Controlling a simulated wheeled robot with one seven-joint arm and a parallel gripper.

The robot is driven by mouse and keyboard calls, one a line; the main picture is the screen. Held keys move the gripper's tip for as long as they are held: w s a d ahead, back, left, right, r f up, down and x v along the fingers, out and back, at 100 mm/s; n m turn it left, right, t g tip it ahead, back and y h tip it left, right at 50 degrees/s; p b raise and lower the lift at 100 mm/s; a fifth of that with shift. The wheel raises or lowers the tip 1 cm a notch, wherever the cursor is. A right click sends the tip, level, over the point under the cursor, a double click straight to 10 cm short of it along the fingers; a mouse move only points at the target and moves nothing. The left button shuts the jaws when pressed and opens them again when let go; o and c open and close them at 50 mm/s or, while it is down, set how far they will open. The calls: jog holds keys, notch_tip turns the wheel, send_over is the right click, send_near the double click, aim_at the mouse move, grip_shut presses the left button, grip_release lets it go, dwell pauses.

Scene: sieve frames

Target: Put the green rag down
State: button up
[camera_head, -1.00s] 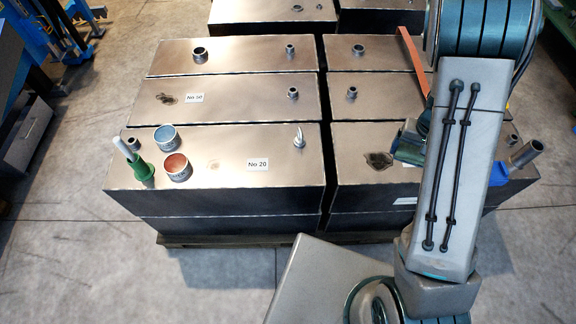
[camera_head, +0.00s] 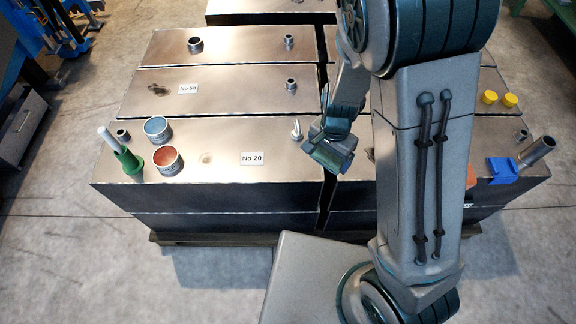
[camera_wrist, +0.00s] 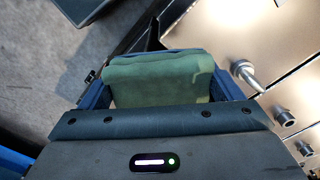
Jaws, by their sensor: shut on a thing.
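The green rag (camera_wrist: 160,80) is folded between the two blue fingers of my gripper in the wrist view. My gripper (camera_wrist: 158,92) is shut on it. In the head view my gripper (camera_head: 330,152) is over the gap between the front-left tank (camera_head: 225,165) and the front-right tank, near the right end of the front-left one. The wrist view shows dark floor to the left and the metal tank top with a spout to the right.
A blue cloth (camera_head: 502,170) lies by a pipe (camera_head: 537,151) at right. Two yellow caps (camera_head: 489,97) show behind. The front-left tank's middle is clear.

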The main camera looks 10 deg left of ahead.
jog(key=shift+s+a+f+m, duration=0.2)
jog(key=shift+s+a+m, duration=0.05)
jog(key=shift+s+a, duration=0.25)
jog(key=shift+s+a+f+m, duration=0.15)
jog(key=shift+s+a+m, duration=0.1)
jog(key=shift+s+a, duration=0.25)
send_over(286, 164)
notch_tip(286, 164, down, 7)
jog(key=shift+d+r, duration=0.1)
jog(key=shift+f, duration=2.05)
